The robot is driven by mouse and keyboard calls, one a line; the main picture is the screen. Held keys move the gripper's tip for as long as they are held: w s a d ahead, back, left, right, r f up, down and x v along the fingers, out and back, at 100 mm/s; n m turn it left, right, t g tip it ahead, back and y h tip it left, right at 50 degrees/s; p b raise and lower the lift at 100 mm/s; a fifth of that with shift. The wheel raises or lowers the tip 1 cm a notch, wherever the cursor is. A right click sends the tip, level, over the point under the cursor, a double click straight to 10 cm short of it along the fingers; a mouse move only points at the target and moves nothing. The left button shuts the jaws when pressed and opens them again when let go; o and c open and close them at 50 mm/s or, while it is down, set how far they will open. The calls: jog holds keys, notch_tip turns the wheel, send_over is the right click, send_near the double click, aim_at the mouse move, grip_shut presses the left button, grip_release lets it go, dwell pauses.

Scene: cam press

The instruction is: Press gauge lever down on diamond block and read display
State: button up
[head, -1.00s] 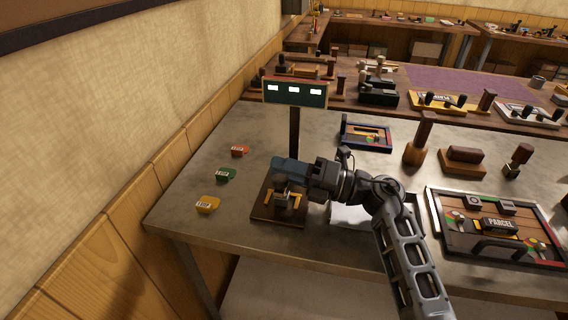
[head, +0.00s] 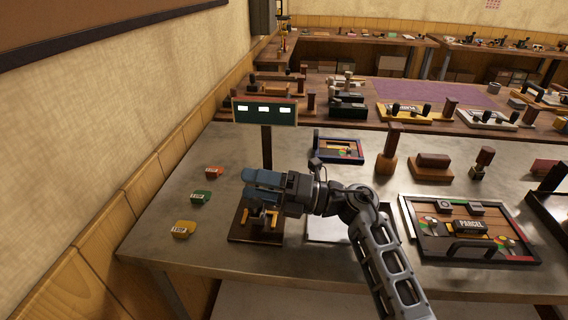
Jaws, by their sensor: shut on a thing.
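The gauge stands near the left front of the metal table, on a dark brown base (head: 243,238) with yellow-orange guides (head: 274,218). Its green display (head: 264,111) is on a dark post behind and shows three white patches; no reading can be made out. My gripper (head: 258,192) reaches in from the right, just above the base, and is shut on the gauge lever, which is mostly hidden by the jaws. A small greyish part (head: 261,222) shows under the jaws between the guides; I cannot tell whether it is the diamond block.
Yellow (head: 184,229), green (head: 200,197) and orange (head: 214,171) labelled pieces lie left of the gauge. A white sheet-like item (head: 325,228) lies under my arm. A framed parcel board (head: 522,254) is at the right, with wooden blocks (head: 432,167) and a blue-framed tray (head: 339,149) behind.

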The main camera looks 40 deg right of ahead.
jog(key=shift+o, duration=0.9)
jog(key=r, duration=0.1)
jog(key=a+r, duration=0.1)
jog(key=r, duration=0.1)
jog(key=shift+r, duration=0.15)
jog(key=s+d+r, duration=0.2)
jog(key=d, duration=0.1)
jog(key=s+d+r+b, duration=0.1)
jog(key=s+d+r, duration=0.1)
jog(key=d, duration=0.1)
jog(key=s+d+r, duration=0.3)
jog(key=d, duration=0.1)
jog(key=shift+d+b, duration=0.1)
jog(key=shift+b, duration=0.3)
jog(key=shift+c, duration=0.9)
